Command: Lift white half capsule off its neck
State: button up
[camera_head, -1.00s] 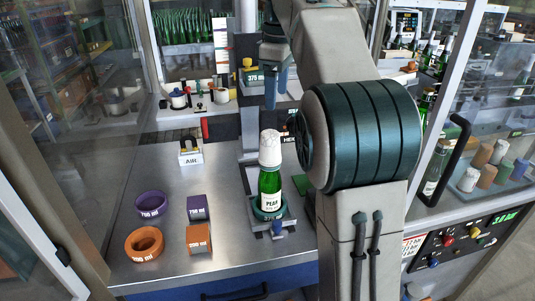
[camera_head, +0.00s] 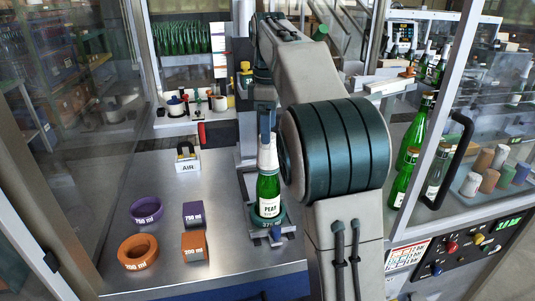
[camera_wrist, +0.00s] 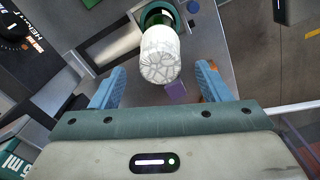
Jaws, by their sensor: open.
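The white half capsule (camera_head: 267,156) sits over the neck of the upright green bottle (camera_head: 268,187) with the PEAR label. In the wrist view the white capsule (camera_wrist: 160,58) shows its wrinkled top to the camera, just ahead of the gap between the fingers. My gripper (camera_wrist: 159,86) is open, one blue finger to each side, with nothing between them. In the head view my gripper (camera_head: 266,122) points down at the capsule's top; whether it touches cannot be told. The bottle stands in a teal ring holder (camera_head: 267,218).
Purple ring (camera_head: 146,209), purple block (camera_head: 194,214), orange ring (camera_head: 138,251) and orange block (camera_head: 194,246) lie to the left on the steel table. The AIR block (camera_head: 187,163) stands behind them. Green bottles (camera_head: 405,175) stand behind my arm at right.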

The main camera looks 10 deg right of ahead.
aim_at(268, 153)
jog(key=shift+f, duration=2.65)
jog(key=shift+a, duration=0.1)
jog(key=c, duration=0.7)
